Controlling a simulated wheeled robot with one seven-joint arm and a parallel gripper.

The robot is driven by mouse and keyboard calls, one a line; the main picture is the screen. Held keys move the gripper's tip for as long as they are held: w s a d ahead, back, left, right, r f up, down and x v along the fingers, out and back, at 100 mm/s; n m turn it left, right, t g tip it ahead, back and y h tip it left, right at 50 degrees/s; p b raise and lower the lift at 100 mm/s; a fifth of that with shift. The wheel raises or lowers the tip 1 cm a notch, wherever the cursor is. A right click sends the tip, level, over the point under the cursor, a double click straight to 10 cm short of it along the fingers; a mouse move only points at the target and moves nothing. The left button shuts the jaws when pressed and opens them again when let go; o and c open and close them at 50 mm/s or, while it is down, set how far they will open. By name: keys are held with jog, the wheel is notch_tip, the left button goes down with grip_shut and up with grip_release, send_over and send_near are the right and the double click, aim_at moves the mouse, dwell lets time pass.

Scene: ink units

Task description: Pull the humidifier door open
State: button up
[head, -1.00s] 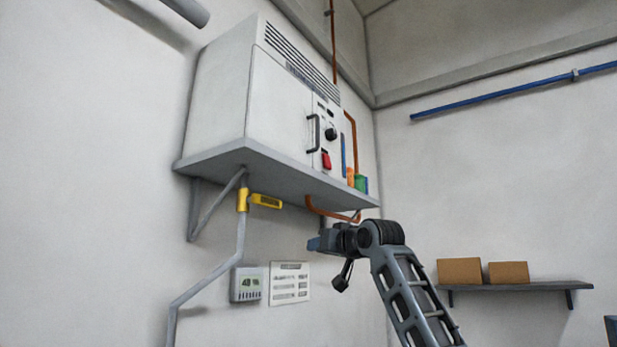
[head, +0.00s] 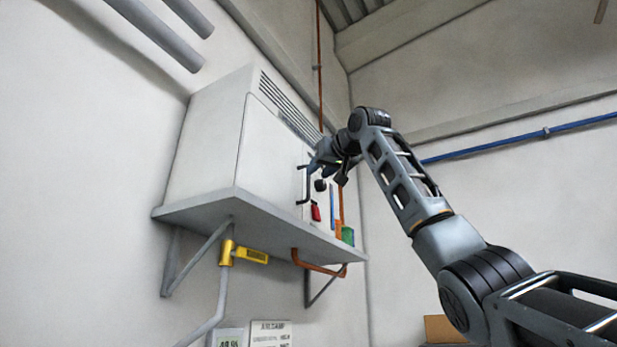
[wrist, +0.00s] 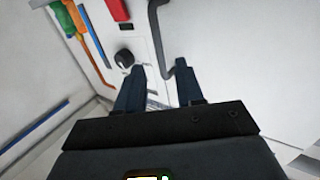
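The humidifier is a white cabinet (head: 205,135) on a grey wall shelf, with a white front door (head: 268,150). The door looks shut. Its dark bar handle (head: 303,187) stands upright near the door's right edge. My gripper (head: 316,160) is at the handle's upper end in the head view, partly covering the control panel. In the wrist view my gripper (wrist: 160,66) has its two fingers apart, and the bent end of the handle (wrist: 167,72) appears between or just beyond the fingertips. I cannot tell whether they touch it.
A dark knob (wrist: 124,58) and a red switch (wrist: 117,10) are beside the handle. The grey shelf (head: 195,210) juts out below, with a yellow valve (head: 245,253) under it. An orange pipe (head: 320,266) bends beneath the shelf. Open room lies right of the cabinet.

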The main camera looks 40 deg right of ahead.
aim_at(309, 179)
jog(key=p+x, duration=0.2)
jog(key=x, duration=0.4)
grip_shut()
dwell(0.6)
